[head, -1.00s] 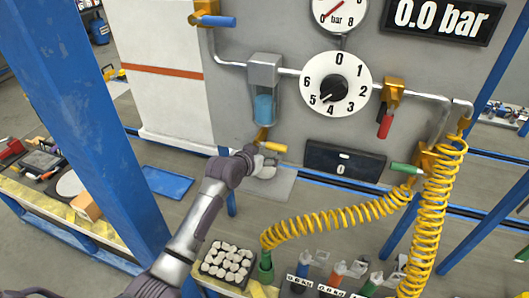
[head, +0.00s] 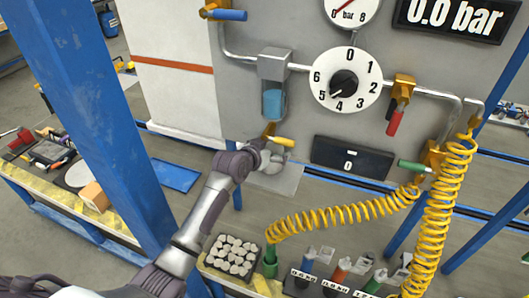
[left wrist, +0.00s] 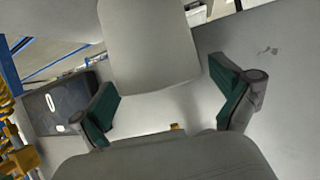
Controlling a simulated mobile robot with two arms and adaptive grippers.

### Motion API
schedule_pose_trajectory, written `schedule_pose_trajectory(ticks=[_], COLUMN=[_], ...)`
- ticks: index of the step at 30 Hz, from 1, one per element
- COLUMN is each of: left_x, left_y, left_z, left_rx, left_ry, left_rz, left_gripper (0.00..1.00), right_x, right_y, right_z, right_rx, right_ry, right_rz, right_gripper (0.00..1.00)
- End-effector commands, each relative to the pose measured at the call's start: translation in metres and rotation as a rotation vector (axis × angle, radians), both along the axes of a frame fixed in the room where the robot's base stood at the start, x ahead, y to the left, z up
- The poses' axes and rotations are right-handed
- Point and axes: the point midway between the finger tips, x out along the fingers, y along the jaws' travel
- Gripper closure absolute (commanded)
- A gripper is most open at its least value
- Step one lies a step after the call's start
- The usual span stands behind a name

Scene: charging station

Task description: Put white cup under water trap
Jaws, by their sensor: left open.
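The water trap (head: 274,98), a clear bowl with blue water under a grey block, hangs on the wall panel. Its yellow drain handle (head: 283,142) is just below. My left gripper (head: 275,157) is directly under this handle, and its fingers are small and blurred there. In the left wrist view my left gripper (left wrist: 160,85) is open, with green pads wide apart. A smooth pale grey rounded shape (left wrist: 148,45), probably the white cup, lies beyond and between the fingertips, apart from both pads. In the head view the cup cannot be told clearly from the gripper. My right gripper is out of view.
A grey plate (head: 278,181) shows below my left gripper. The dark display (head: 352,158) is right of it; the round dial (head: 346,80) is above. A yellow coiled hose (head: 345,215) crosses lower right. A blue post (head: 95,120) stands left of my arm.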

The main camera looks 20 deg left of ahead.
Motion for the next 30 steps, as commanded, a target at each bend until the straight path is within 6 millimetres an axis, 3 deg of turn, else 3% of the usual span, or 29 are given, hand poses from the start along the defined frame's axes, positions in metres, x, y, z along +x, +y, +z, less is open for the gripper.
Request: schedule_pose_trajectory(ticks=[18,30], left_x=[-0.090,-0.104], left_y=[0.022,0.025], left_z=[0.043,0.051], left_rx=[0.001,0.000], left_ry=[0.000,0.000], left_rz=[0.000,0.000], left_gripper=[0.00,0.00], right_x=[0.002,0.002], right_y=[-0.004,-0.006], right_z=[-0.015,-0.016], right_rx=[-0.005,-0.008], right_ry=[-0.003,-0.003], right_rz=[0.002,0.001], right_gripper=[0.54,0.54])
